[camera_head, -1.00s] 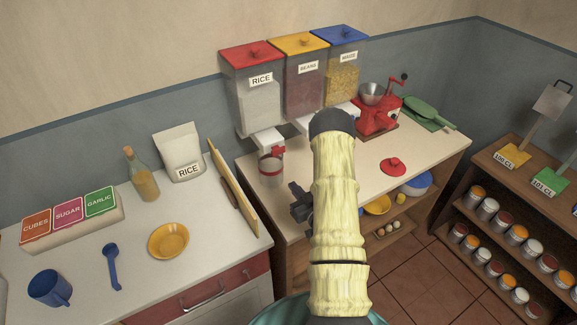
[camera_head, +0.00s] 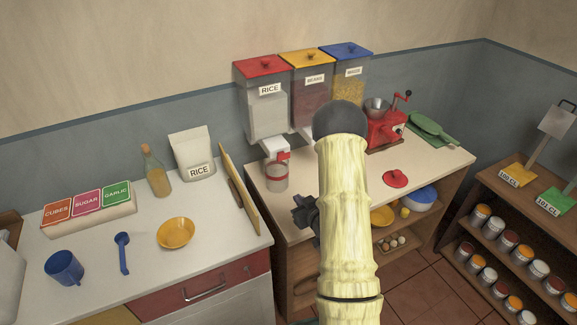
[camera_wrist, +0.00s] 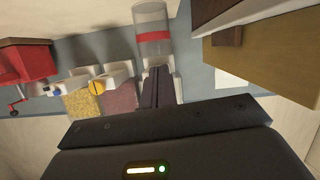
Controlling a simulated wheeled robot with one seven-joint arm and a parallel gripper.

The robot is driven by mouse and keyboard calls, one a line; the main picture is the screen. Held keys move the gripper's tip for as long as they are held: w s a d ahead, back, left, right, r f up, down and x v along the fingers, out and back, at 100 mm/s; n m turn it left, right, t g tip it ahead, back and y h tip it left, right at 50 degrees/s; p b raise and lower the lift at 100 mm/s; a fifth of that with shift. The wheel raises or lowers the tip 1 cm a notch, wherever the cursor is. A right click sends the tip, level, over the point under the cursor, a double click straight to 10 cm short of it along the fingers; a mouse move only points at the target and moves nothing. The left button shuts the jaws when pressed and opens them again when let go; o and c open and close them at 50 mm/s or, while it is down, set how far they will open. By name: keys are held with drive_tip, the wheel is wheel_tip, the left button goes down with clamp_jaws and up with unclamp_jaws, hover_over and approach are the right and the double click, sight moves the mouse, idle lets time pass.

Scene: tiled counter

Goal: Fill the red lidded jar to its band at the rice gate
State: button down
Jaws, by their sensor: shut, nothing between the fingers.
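The clear jar (camera_head: 277,184) with a red band stands upright on the counter under the rice gate (camera_head: 276,147), which has a red lever. The jar's mouth is uncovered, and I cannot tell how much it holds. Its red lid (camera_head: 395,178) lies apart on the counter to the right. The rice dispenser (camera_head: 267,112) has a red top. My gripper (camera_head: 299,214) shows beside my arm, in front of the counter and clear of the jar. In the wrist view my gripper (camera_wrist: 160,72) is shut and empty, pointing towards the jar (camera_wrist: 150,15), which appears inverted there.
Beans (camera_head: 308,98) and maize (camera_head: 347,85) dispensers stand right of the rice. A red grinder (camera_head: 384,130) is beyond them. An upright wooden board (camera_head: 240,190) edges the left counter, which holds a rice bag (camera_head: 192,155) and yellow bowl (camera_head: 175,233).

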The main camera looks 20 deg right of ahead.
drive_tip(key=s+a+r+g, duration=0.5)
drive_tip(key=s+a+r, duration=0.1)
drive_tip(key=s+a, duration=0.2)
drive_tip(key=s+a+r+m+g, duration=0.1)
drive_tip(key=s+a+r+g, duration=0.5)
drive_tip(key=s, duration=0.5)
drive_tip(key=shift+s+a+r+g, duration=0.3)
drive_tip(key=shift+a+r, duration=0.2)
drive_tip(key=shift+a, duration=0.5)
drive_tip(key=shift+a, duration=0.1)
